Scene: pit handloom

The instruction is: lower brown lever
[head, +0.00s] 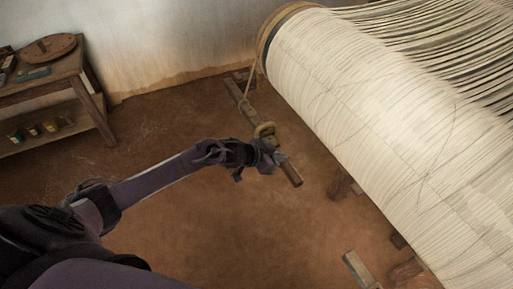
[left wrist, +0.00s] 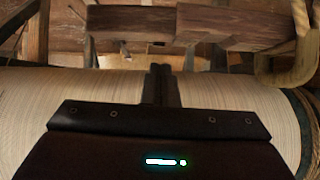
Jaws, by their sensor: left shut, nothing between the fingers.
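The brown lever (head: 292,174) is a long narrow wooden bar beside the warp roll in the head view, running from upper left to lower right. A pale rope (head: 246,88) comes down to it, and a thick yellowish loop (head: 265,129) sits around it. My left gripper (head: 279,158) is shut and empty, over or beside the lever near its lower end and hiding part of it. I cannot tell if they touch. In the left wrist view the shut fingers (left wrist: 160,75) point toward a brown wooden bar (left wrist: 235,24). The loop (left wrist: 292,62) shows at the right.
The large cream warp roll (head: 375,100) fills the right side of the head view. Wooden blocks and a short bar (head: 357,268) lie low at the right. A wooden table (head: 72,70) with a shelf stands at the left wall. The earthen floor between is clear.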

